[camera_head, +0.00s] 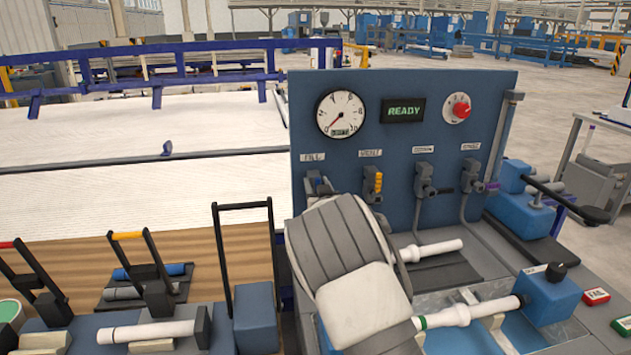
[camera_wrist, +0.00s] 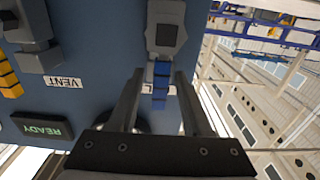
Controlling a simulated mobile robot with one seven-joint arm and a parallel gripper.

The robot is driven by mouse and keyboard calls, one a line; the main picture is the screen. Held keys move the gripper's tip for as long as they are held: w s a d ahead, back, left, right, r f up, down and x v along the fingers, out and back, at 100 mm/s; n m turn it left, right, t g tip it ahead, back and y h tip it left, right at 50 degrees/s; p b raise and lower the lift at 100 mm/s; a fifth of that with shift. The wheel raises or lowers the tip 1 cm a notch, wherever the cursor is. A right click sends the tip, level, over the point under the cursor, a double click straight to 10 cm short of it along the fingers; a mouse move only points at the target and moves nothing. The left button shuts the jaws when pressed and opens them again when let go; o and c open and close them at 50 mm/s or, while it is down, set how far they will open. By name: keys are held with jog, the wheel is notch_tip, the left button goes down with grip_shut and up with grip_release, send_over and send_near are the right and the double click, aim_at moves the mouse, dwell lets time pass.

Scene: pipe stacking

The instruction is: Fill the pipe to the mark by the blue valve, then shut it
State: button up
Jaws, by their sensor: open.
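The blue valve handle (camera_wrist: 161,78) hangs from a grey valve body (camera_wrist: 165,30) on the panel in the wrist view. My gripper (camera_wrist: 159,80) is open, with one finger on either side of the handle; I cannot tell whether they touch it. In the head view the valve (camera_head: 316,184) under the FILL label shows only partly, and my arm hides my gripper.
The blue panel (camera_head: 400,84) also bears a READY display (camera_head: 403,111), a red knob (camera_head: 461,107), a yellow-handled VENT valve (camera_head: 373,183) and two grey valves. Another white pipe (camera_head: 431,250) lies behind the trough. Green and red buttons sit at the right.

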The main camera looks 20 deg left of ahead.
jog(key=shift+x, duration=1)
grip_shut()
dwell(0.9)
